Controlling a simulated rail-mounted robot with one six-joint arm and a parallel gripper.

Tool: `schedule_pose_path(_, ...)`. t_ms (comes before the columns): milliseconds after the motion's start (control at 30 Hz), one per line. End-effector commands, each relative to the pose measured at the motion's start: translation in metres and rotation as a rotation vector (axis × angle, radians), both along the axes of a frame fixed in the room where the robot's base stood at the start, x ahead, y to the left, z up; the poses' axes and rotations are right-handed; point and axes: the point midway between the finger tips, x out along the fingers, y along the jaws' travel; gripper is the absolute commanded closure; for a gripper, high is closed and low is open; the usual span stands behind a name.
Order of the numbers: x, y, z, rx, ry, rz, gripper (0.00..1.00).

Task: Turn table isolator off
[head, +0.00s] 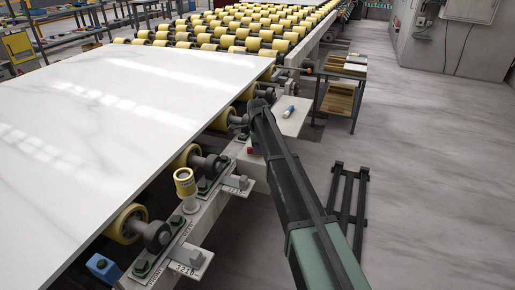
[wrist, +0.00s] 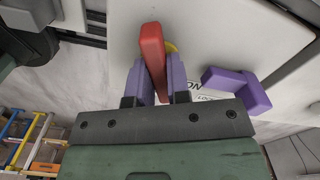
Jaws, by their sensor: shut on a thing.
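In the wrist view, a red isolator handle (wrist: 152,48) stands out from a pale panel. My gripper (wrist: 155,80) has its purple fingers on either side of the handle and is shut on it. A bit of yellow (wrist: 172,47) shows behind the handle. A label (wrist: 188,92) with "ON" and part of "LOCK" is partly hidden by my right finger. In the head view my arm reaches to the side of the roller table (head: 240,155). My gripper and the handle cannot be made out there.
A purple angled block (wrist: 237,90) sits right of the fingers. In the head view, a white slab (head: 130,110) lies on yellow rollers. The floor to the right is mostly clear.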

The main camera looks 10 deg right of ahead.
Motion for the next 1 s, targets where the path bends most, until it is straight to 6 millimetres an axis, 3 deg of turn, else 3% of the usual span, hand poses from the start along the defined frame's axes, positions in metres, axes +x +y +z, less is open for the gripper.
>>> schedule_pose_path(500,-0.0006,0.0001,-0.0002,0.000,0.001,-0.391,1.00)
schedule_pose_path(1000,-0.0007,0.0001,-0.0002,0.000,0.001,-0.488,1.00)
